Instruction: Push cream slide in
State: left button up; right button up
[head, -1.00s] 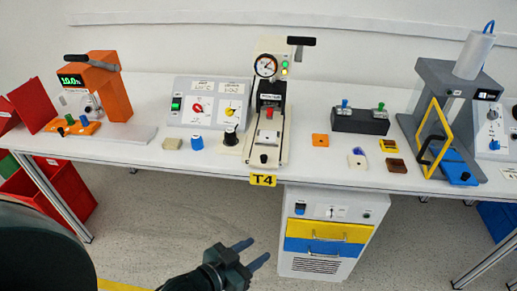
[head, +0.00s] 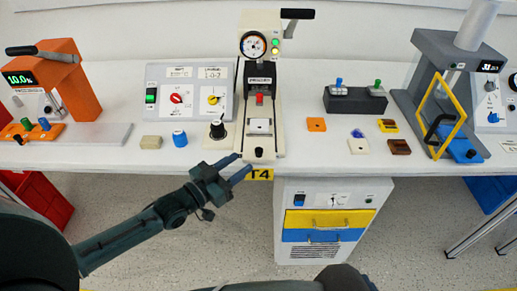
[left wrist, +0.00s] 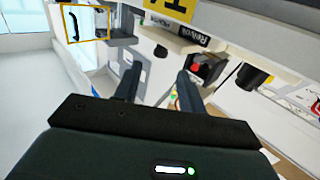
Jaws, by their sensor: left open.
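The cream slide (head: 258,127) lies in the cream press-like station with a gauge (head: 254,45), at the middle of the table. It bears a pale plate and has a dark knob at its front end, near the table edge. My left gripper (head: 240,166) is open and empty, in front of the table edge, just below and left of the slide's front end and apart from it. In the left wrist view, the open fingers (left wrist: 158,85) point toward the table front, with a cream labelled part (left wrist: 180,38) beyond. My right gripper is not in view.
A black knob (head: 217,130) stands close left of the slide. The yellow T4 tag (head: 260,174) hangs at the table edge near my fingers. Small blocks lie to the right.

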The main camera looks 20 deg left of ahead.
aim_at(256, 152)
pick_arm(q)
jog(key=x, duration=0.8)
jog(key=shift+w+f, duration=0.1)
jog(key=shift+w, duration=0.05)
grip_shut()
dwell(0.3)
